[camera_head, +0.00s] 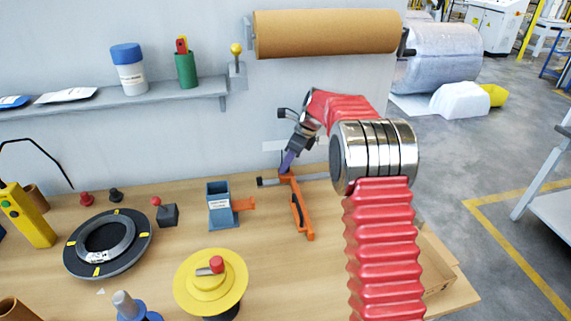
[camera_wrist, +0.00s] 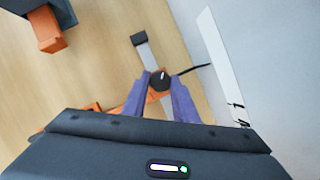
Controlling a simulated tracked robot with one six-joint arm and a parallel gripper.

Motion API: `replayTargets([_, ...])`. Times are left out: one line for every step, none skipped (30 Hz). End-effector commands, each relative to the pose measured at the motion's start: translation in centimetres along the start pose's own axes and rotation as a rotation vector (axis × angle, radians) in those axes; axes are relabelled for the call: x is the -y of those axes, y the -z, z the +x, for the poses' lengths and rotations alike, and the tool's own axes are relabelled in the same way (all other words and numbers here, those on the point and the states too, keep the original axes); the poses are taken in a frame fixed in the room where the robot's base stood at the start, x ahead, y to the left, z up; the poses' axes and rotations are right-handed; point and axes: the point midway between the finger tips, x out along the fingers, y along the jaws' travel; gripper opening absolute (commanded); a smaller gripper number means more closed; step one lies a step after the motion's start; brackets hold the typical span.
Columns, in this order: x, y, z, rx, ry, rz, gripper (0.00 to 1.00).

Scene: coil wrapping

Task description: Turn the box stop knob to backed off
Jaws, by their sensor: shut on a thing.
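The box stop knob is a small round black knob (camera_wrist: 160,80) with a white pointer line, on an orange fixture (camera_wrist: 165,101). In the wrist view the line points away from my gripper, tilted slightly right. My gripper (camera_head: 286,168) has purple fingers, seen in the wrist view on either side of the knob (camera_wrist: 160,84), shut on it. In the head view the fingers reach down to the wall end of the orange fixture (camera_head: 303,215) and the knob is hidden. A grey bar with a dark end block (camera_head: 262,182) extends left from there.
A blue holder with an orange arm (camera_head: 219,205) stands left of the fixture. A yellow flanged spool (camera_head: 210,285) and a dark ring (camera_head: 108,243) lie further left. The wall with a pale strip (camera_wrist: 224,65) is close behind. A brown paper roll (camera_head: 327,33) hangs above.

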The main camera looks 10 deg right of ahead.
Motion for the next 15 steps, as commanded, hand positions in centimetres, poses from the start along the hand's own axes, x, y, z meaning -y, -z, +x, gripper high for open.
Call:
replayTargets([0.18,0.00,0.02,0.002,-0.011,-0.033,0.03])
replayTargets([0.18,0.01,0.04,0.002,-0.022,-0.056,0.03])
replayTargets([0.22,0.01,0.07,0.003,-0.035,-0.089,0.03])
replayTargets([0.24,-0.01,0.07,0.004,-0.045,-0.114,0.03])
replayTargets([0.28,-0.03,0.04,0.005,-0.055,-0.141,0.03])
replayTargets([0.30,-0.02,0.09,0.006,-0.070,-0.175,0.03])
replayTargets([0.31,-0.03,0.09,0.007,-0.081,-0.201,0.03])
replayTargets([0.35,-0.05,0.07,0.008,-0.091,-0.228,0.03])
replayTargets([0.37,-0.04,0.12,0.009,-0.106,-0.263,0.03])
replayTargets([0.40,-0.05,0.10,0.010,-0.118,-0.289,0.03])
replayTargets([0.43,-0.06,0.10,0.011,-0.128,-0.316,0.03])
replayTargets([0.45,-0.05,0.13,0.012,-0.142,-0.351,0.03])
replayTargets([0.47,-0.07,0.12,0.013,-0.153,-0.377,0.03])
replayTargets([0.50,-0.08,0.11,0.014,-0.163,-0.401,0.03])
replayTargets([0.52,-0.08,0.14,0.015,-0.176,-0.433,0.03])
